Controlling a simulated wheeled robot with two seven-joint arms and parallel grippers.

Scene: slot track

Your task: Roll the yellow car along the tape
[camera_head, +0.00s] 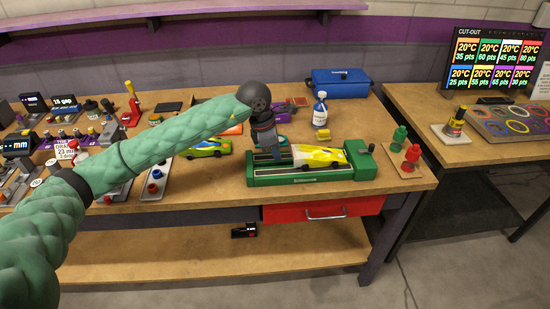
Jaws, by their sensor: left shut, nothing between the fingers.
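The yellow car (320,157), with white on its body, sits on the green slot track (300,179), toward the track's right half. My left arm comes in from the left, and my left gripper (276,155) points down over the track's left half. Its fingers are shut and empty, just left of the car. I cannot tell whether they touch the car or the track. A separate strip of tape cannot be made out; dark lanes show on the track bed. My right gripper is out of view.
A second, yellow-green car (208,148) stands left of the track. A white bottle (320,110) and a blue toolbox (342,83) stand behind it. Green (399,138) and red (411,157) figures stand at the right. Many small items crowd the bench's left side.

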